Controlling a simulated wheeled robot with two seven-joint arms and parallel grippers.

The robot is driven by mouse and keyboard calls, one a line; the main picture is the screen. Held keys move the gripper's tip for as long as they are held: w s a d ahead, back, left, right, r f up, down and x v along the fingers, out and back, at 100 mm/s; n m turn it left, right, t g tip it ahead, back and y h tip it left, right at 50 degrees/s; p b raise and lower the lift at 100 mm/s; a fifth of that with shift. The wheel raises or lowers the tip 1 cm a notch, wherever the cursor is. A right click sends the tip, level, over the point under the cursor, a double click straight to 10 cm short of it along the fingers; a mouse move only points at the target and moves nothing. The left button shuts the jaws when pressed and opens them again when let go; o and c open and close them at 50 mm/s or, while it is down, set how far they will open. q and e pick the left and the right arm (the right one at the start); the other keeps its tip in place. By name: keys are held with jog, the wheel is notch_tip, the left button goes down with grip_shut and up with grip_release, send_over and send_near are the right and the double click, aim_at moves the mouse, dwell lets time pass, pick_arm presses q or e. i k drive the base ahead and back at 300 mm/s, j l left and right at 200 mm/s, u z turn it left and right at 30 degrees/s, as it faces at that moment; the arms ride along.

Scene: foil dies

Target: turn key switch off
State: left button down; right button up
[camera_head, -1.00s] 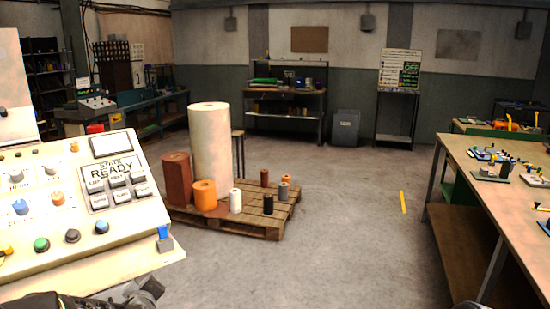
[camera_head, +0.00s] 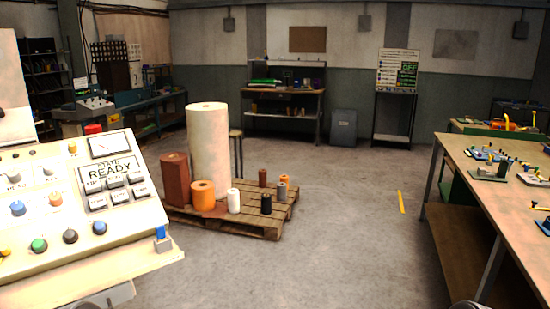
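A cream sloped control panel (camera_head: 120,222) fills the left side of the head view. It carries a small screen reading "READY" (camera_head: 110,168), grey push buttons, and several knobs. Among the knobs are a blue one (camera_head: 17,208), a green one (camera_head: 39,245), a dark grey one (camera_head: 70,236) and another blue one (camera_head: 99,227). A small blue piece (camera_head: 162,238) stands at the panel's lower right corner. I cannot tell which of these is the key switch, or its position.
A wooden pallet (camera_head: 240,229) with a tall white roll (camera_head: 210,145) and several smaller rolls stands just right of the panel. A long workbench (camera_head: 500,205) with small tools runs along the right.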

aim_at(49, 167)
jog(key=u, duration=1.3)
jog(key=i+j, duration=0.7)
jog(key=i+j+z, duration=0.1)
jog(key=j+z, duration=0.2)
jog(key=z, duration=1.4)
